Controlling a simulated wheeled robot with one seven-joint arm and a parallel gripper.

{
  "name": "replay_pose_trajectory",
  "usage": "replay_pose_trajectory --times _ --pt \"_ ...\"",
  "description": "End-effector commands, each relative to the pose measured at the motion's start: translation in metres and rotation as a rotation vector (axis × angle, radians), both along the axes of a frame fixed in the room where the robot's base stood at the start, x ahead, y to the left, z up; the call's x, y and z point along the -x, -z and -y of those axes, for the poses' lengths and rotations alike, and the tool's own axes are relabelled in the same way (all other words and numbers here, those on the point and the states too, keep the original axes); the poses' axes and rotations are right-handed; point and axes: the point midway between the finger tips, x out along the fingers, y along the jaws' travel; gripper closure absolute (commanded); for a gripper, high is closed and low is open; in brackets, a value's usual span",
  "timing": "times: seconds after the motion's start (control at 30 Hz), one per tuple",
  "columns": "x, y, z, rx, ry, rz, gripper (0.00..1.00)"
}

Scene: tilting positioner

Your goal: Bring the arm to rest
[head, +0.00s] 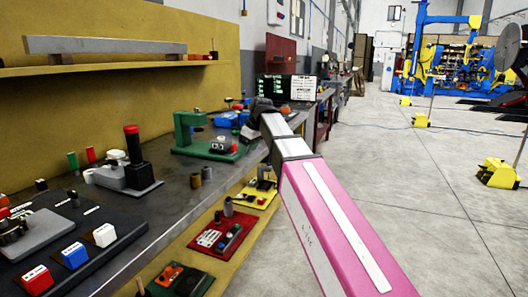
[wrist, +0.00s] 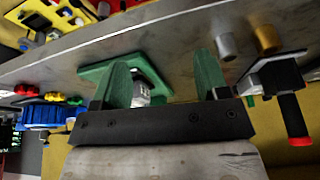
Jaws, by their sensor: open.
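My arm, pink and white, reaches from the bottom right of the head view to the bench's front edge. At its far end my gripper shows only as a dark shape, with its fingers not made out. In the wrist view my gripper (wrist: 162,76) has two green fingers standing well apart on a dark bolted bar. I see nothing held between them. Beyond them is a green plate (wrist: 92,72) with a pale part on it, partly hidden by the left finger. In the head view a green stand (head: 186,130) is left of the arm's end.
The grey bench (head: 180,205) runs along the left, under a shelf with a long grey bar (head: 105,45). A black post with a red cap (head: 132,145) stands on it. Coloured trays (head: 222,234) sit lower in front. Grey floor (head: 420,190) lies open on the right.

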Motion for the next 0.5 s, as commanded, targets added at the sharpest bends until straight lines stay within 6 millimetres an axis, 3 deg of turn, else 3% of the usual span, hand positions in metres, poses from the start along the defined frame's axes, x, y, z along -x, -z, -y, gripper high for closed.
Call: replay_pose_trajectory --times 0.27,0.5 --pt "0.006 0.063 0.035 0.025 0.137 -0.051 0.32" --pt "0.024 0.150 0.086 0.062 0.339 -0.119 0.32"
